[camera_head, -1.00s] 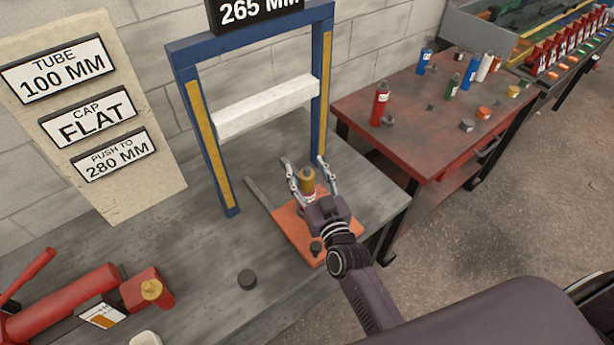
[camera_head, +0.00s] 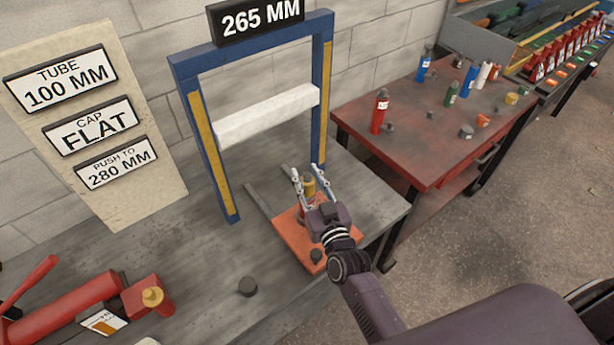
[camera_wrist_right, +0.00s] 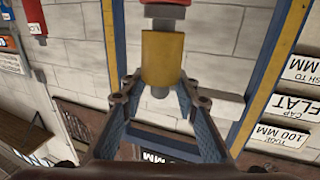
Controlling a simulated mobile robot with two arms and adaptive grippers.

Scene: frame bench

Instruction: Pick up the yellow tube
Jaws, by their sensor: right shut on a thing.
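My left gripper is not in view.
The blue frame (camera_head: 199,125) with a white crossbar (camera_head: 265,115) stands close behind. A red table (camera_head: 420,150) with several bottles stands to the right.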

